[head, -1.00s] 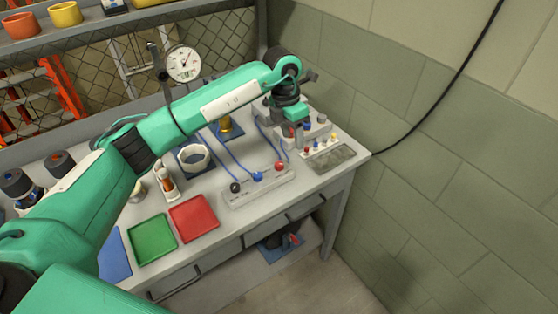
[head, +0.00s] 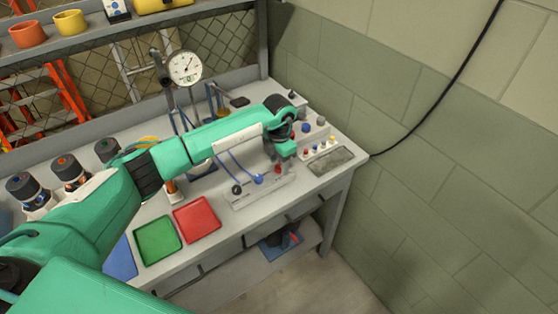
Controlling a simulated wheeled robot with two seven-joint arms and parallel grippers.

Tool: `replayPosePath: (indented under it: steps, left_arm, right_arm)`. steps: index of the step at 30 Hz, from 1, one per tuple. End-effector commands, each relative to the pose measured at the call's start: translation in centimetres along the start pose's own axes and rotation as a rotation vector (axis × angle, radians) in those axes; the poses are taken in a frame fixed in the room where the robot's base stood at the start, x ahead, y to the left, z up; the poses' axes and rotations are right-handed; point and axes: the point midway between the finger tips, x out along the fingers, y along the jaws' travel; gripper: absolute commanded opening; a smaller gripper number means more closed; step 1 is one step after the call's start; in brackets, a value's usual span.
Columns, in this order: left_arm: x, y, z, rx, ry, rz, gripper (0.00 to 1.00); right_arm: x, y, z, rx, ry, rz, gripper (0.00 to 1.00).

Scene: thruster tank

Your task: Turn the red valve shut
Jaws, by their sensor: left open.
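The red valve (head: 278,169) is a small red knob at the right end of a white block (head: 262,190) on the bench. A blue knob (head: 259,179) and a black knob (head: 237,189) stand in the same row to its left. My left gripper (head: 283,156) hangs pointing down just above the red valve and hides part of it. It is open; its fingertips are small and dark here, and I cannot tell whether they touch the valve or straddle it. My right gripper is out of view.
Green (head: 158,240) and red (head: 197,219) trays lie at the front left. A panel with small coloured knobs (head: 322,147) and a grey pad (head: 332,162) are right of the gripper. A gauge (head: 186,68) stands behind my forearm. Blue tubes run to the block.

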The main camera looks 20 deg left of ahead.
Motion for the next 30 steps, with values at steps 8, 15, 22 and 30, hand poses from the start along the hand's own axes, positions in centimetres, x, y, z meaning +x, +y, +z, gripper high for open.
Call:
replayPosePath:
  steps: [8, 15, 22, 30]
  left_arm:
    - [1.0, 0.0, 0.0, 0.0, 0.0, 0.001, 0.49]
    - [0.9, 0.0, 0.0, 0.0, 0.0, 0.001, 0.29]
    - [0.9, 0.0, 0.0, 0.001, 0.0, 0.001, 0.04]
    - [1.2, 0.0, 0.0, 0.055, -0.001, 0.001, 0.04]
  right_arm:
    - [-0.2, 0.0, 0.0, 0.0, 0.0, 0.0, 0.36]
    - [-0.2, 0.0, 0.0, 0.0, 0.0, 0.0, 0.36]
    - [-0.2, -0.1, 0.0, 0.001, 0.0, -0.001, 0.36]
    - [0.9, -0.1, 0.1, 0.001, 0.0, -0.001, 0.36]
